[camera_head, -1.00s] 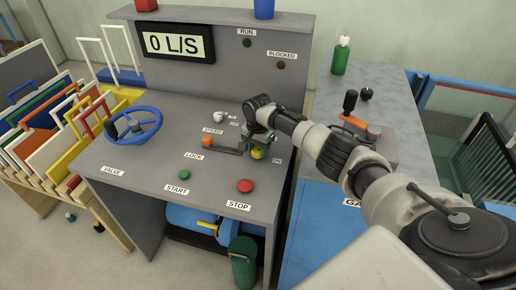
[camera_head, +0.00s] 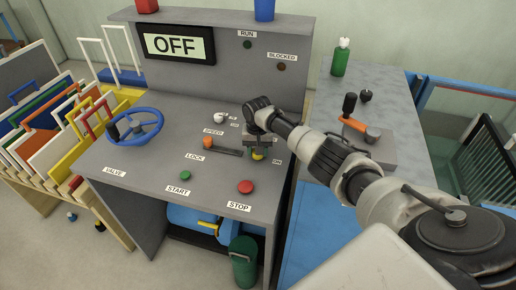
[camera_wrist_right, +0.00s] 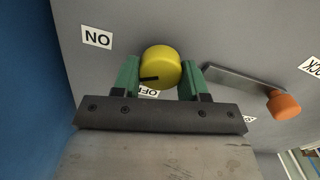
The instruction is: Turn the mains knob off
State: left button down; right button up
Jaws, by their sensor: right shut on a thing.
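The mains knob (camera_wrist_right: 161,66) is a round yellow knob with a black pointer mark on the grey console. My right gripper (camera_wrist_right: 157,72) has its green fingers on both sides of the knob and is shut on it. The pointer mark lies near the OFF label (camera_wrist_right: 148,91), which is partly hidden by the gripper. The ON label (camera_wrist_right: 97,38) is farther up and left. In the head view my right gripper (camera_head: 258,140) covers most of the knob (camera_head: 257,156). The display (camera_head: 176,45) reads OFF. My left gripper is out of view.
The orange-tipped speed lever (camera_head: 210,145) lies just left of my right gripper. The green start button (camera_head: 185,176) and red stop button (camera_head: 245,187) are at the console's front. The blue valve wheel (camera_head: 134,126) is on the left. An orange-and-black crank (camera_head: 356,123) stands on the right bench.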

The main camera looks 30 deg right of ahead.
jog(key=n, duration=0.6)
jog(key=shift+a, duration=0.15)
jog(key=n, duration=0.6)
jog(key=shift+a+p, duration=0.1)
jog(key=shift+p, duration=0.2)
jog(key=shift+w, duration=0.1)
jog(key=o, duration=0.9)
jog(key=shift+o, duration=0.2)
jog(key=shift+r, duration=0.15)
notch_tip(320, 180, up, 11)
jog(key=shift+f+b, duration=0.2)
jog(key=shift+b, duration=0.25)
